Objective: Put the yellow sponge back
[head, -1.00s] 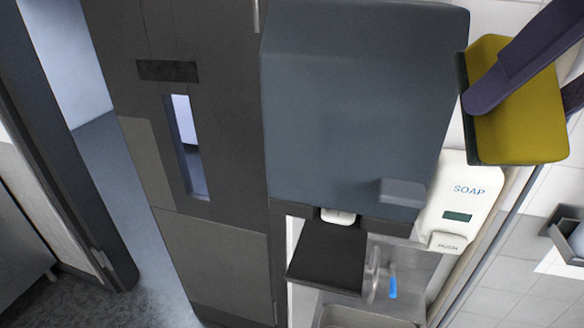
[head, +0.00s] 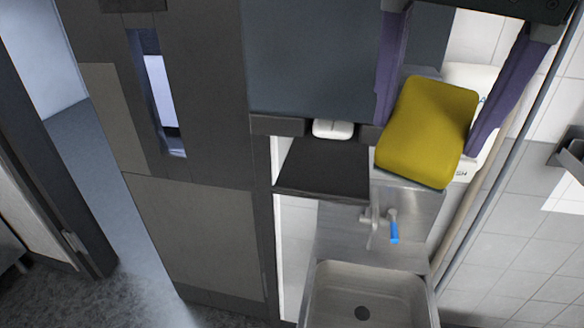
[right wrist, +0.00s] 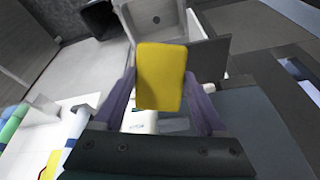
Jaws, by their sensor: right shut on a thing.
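The yellow sponge (head: 428,128) is held up in the air in front of the soap dispenser (head: 476,85) and above the sink. My right gripper (head: 432,122) is shut on the sponge, with one purple finger on each side of it. The right wrist view also shows the sponge (right wrist: 161,76) between the two fingers of my right gripper (right wrist: 161,85). The sponge hides much of the dispenser. My left gripper is in neither view now.
A steel sink (head: 366,290) with a blue-handled tap (head: 393,228) is below. A dark shelf (head: 322,166) juts out to the left of the sponge, under a large grey-blue cabinet (head: 310,60). A dark door (head: 200,225) stands at left. A pipe (head: 485,195) runs down the tiled wall.

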